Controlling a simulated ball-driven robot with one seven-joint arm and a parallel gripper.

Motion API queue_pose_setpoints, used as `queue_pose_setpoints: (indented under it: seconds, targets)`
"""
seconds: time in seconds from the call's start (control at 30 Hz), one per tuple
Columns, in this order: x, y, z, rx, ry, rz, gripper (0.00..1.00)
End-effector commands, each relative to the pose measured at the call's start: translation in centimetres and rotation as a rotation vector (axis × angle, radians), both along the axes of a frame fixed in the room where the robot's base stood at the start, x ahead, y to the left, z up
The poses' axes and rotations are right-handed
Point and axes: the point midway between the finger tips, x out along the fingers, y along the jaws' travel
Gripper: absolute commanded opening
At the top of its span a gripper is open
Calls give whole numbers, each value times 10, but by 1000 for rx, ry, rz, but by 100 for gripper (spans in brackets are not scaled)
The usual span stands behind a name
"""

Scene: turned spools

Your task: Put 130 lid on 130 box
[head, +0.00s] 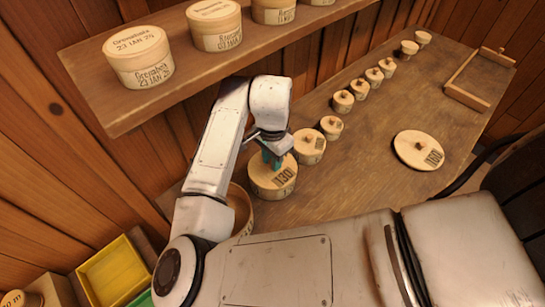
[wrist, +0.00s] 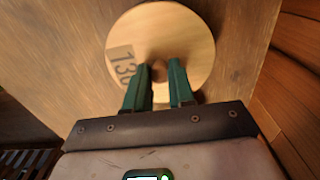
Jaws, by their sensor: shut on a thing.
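The 130 lid (wrist: 190,35) is a round pale wooden disc with a dark-printed label and a central knob. My gripper (wrist: 160,82) has its green fingers shut on the knob in the wrist view. In the head view my gripper (head: 272,160) stands over the same lid, near the table's left end. The pale side of a round box (head: 268,193) shows directly below the lid. The lid looks level; I cannot tell whether it is fully seated.
A wider open box (head: 241,212) stands at the left, partly hidden by my arm. Another loose lid (head: 412,146) lies at the right. Several small knobbed boxes (head: 343,101) line the back, below a shelf (head: 190,68) of round boxes. The middle of the table is clear.

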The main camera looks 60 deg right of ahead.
Motion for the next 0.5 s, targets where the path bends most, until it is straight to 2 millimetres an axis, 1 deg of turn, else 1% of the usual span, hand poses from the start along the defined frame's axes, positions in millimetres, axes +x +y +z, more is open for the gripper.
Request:
queue_pose_setpoints:
  seconds: [0.13,0.17,0.43,0.47,0.5]
  targets:
    - [0,0,0,0,-1,0,0]
    - [0,0,0,0,-1,0,24]
    - [0,0,0,0,-1,0,50]
    - [0,0,0,0,-1,0,53]
    - [0,0,0,0,-1,0,53]
